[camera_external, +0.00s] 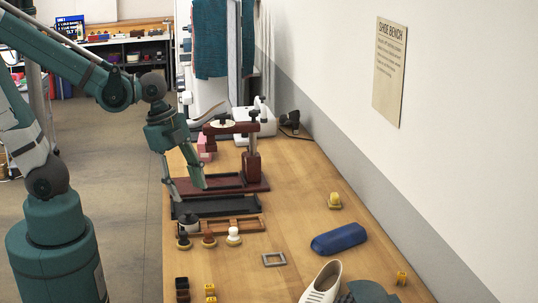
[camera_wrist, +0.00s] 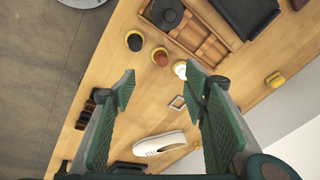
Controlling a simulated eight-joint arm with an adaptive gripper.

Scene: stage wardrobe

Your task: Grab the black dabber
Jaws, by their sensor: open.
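The black dabber (camera_external: 183,241) stands on the wooden bench near its left edge, at the left end of a row with a brown dabber (camera_external: 208,240) and a white dabber (camera_external: 233,236). In the wrist view the black dabber (camera_wrist: 134,41) is beyond the left fingertip, with the brown dabber (camera_wrist: 160,57) and white dabber (camera_wrist: 180,70) beside it. My gripper (camera_external: 187,187) is open and empty, above the dark trays behind the row. Its two green fingers frame bare bench in the wrist view (camera_wrist: 160,76).
A wooden divided tray (camera_external: 246,226) with a dark round jar (camera_external: 189,219) lies just behind the dabbers. Small dark and yellow blocks (camera_external: 182,284) stand in front. A blue case (camera_external: 339,239), grey square frame (camera_external: 273,259) and white shoe (camera_external: 322,284) lie to the right.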

